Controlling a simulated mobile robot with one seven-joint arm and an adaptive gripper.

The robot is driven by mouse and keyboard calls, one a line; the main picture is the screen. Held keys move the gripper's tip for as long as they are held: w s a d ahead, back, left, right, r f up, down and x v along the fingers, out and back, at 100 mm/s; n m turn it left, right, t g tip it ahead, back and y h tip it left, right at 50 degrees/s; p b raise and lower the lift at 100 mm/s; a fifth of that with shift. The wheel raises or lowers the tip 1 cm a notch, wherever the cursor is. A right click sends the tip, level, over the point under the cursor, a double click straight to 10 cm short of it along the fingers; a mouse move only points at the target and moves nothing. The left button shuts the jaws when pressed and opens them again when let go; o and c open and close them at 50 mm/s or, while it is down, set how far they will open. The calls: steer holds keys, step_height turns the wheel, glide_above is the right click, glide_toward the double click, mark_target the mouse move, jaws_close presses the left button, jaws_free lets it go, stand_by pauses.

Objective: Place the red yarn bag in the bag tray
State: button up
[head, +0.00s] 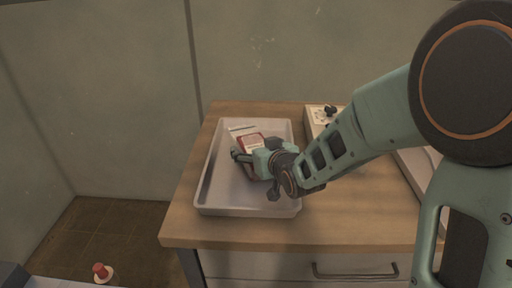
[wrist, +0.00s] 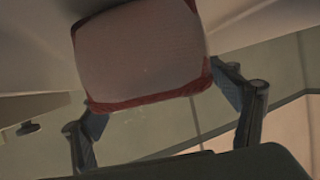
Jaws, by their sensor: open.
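The red yarn bag (head: 251,140), red with a pale label, is in the far half of the grey bag tray (head: 206,187). My gripper (head: 252,154) is inside the tray outline, right at the bag's near side, and partly hides it. In the wrist view the bag (wrist: 143,52) shows as a pale panel with red edges, above and between the two spread fingers. The gripper is open. I cannot tell whether a finger touches the bag, or whether the bag rests flat on the tray floor.
The tray stands on a wooden cabinet top (head: 335,228) with a drawer handle (head: 355,272) below. A pale panel with black knobs (head: 326,114) is right of the tray. A small red-topped object (head: 101,271) is at lower left. The wood in front of the tray is clear.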

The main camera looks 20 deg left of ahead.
steer(key=shift+r, duration=0.2)
steer(key=p+v, duration=0.2)
steer(key=v, duration=1)
steer(key=shift+w, duration=0.1)
